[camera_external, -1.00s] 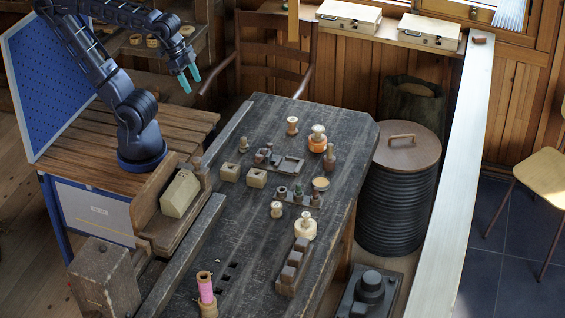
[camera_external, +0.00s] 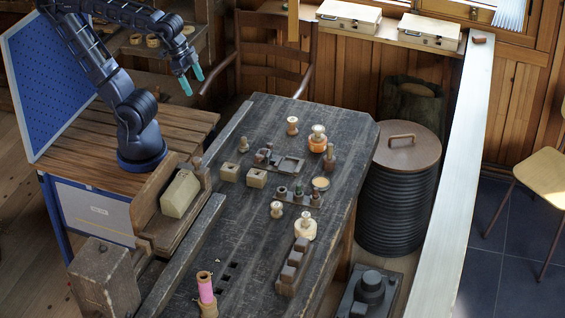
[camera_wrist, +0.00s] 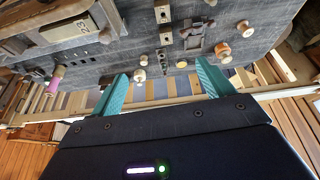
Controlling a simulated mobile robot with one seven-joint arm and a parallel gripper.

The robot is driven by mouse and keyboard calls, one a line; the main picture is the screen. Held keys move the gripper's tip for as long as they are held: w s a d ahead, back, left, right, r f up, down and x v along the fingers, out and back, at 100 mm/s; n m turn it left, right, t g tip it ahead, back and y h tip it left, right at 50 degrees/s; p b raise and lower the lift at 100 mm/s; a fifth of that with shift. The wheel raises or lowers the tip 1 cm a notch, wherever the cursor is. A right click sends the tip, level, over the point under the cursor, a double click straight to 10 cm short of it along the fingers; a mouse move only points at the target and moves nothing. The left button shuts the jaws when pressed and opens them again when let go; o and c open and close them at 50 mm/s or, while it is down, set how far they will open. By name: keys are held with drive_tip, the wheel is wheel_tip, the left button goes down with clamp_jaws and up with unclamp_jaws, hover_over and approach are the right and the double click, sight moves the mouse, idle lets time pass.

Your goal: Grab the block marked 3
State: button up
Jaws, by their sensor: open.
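I cannot read a lone 3 on any block. Two small pale blocks with dark spots on top, one (camera_external: 230,171) and another (camera_external: 256,178), sit on the dark bench; in the wrist view they are one block (camera_wrist: 163,14) and the other (camera_wrist: 166,38). A larger pale block (camera_external: 180,194) lies in a wooden holder at the bench's left; in the wrist view its label (camera_wrist: 82,27) seems to read 23. My gripper (camera_external: 193,80) is open and empty, high beyond the bench's far left corner. Its teal fingers (camera_wrist: 164,84) are spread in the wrist view.
Spools, such as a pink one (camera_external: 206,294), and pegs stand on the dark bench (camera_external: 262,219). A chair (camera_external: 277,60) stands behind the bench. A ribbed black drum (camera_external: 398,205) stands at its right.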

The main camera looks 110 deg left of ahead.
drive_tip(key=w+f+n+g, duration=0.2)
drive_tip(key=w+f+n, duration=0.6)
drive_tip(key=w, duration=0.4)
drive_tip(key=n+g, duration=0.2)
drive_tip(key=n, duration=0.7)
hover_over(257, 175)
wheel_tip(257, 175, down, 16)
drive_tip(key=shift+w+a+f, duration=0.15)
drive_tip(key=shift+w+f, duration=0.15)
drive_tip(key=shift+f, duration=0.25)
wheel_tip(257, 175, down, 5)
drive_tip(key=f, duration=0.1)
drive_tip(key=d+f, duration=0.1)
drive_tip(key=f, duration=0.1)
drive_tip(key=shift+s+d+f, duration=0.15)
drive_tip(key=shift+s+f, duration=0.1)
drive_tip(key=shift+f, duration=0.85)
drive_tip(key=c, duration=1.1)
